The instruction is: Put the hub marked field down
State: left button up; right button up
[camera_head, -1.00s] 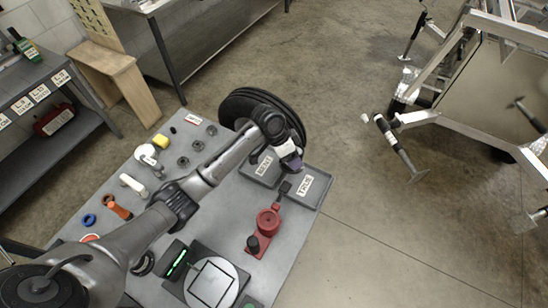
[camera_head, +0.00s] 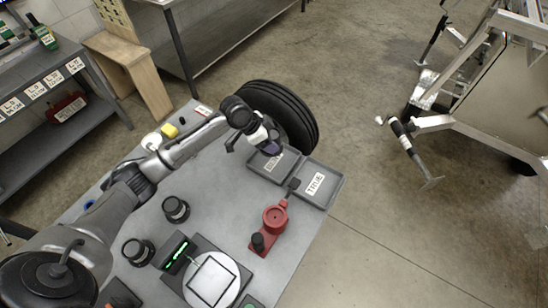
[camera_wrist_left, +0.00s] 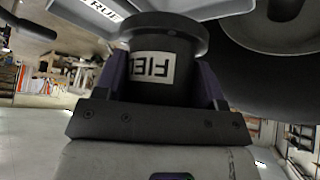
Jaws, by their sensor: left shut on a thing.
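The hub marked field (camera_wrist_left: 160,68) is a dark flanged cylinder with a white label, partly cut off, reading "FIEL". In the left wrist view it sits between the purple-sided fingers of my left gripper (camera_wrist_left: 165,85), which is shut on it. In the head view my left gripper (camera_head: 270,146) is over the far edge of the left grey tray (camera_head: 258,172), near the tyre. The hub is hard to make out there. The right grey tray (camera_head: 328,196), labelled "TRUE", lies beside it. My right gripper is not in view.
A black tyre (camera_head: 300,108) stands behind the trays. A red fixture (camera_head: 274,218), a round-plated device (camera_head: 212,282) and two dark cylinders (camera_head: 175,208) (camera_head: 138,251) are on the grey table. Bare tabletop (camera_head: 215,200) lies between them. A trailer frame stands at right.

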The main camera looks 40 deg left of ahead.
pick_arm(q)
jog(key=shift+w+d+r, duration=0.2)
jog(key=shift+w+r, duration=0.2)
jog(key=shift+w+a+f+t, duration=0.1)
jog(key=shift+f+t, duration=0.25)
jog(key=shift+t, duration=0.05)
jog(key=b, duration=0.1)
send_near(281, 160)
jog(key=shift+x, duration=2.15)
jog(key=o, duration=1.1)
jog(key=shift+f, duration=0.2)
jog(key=o, duration=0.4)
jog(key=shift+o, duration=0.2)
jog(key=shift+r, duration=0.1)
jog(key=shift+r, duration=0.2)
jog(key=p+v, duration=0.1)
jog(key=v, duration=1)
jog(key=shift+s+r, duration=0.25)
jog(key=shift+r, duration=0.05)
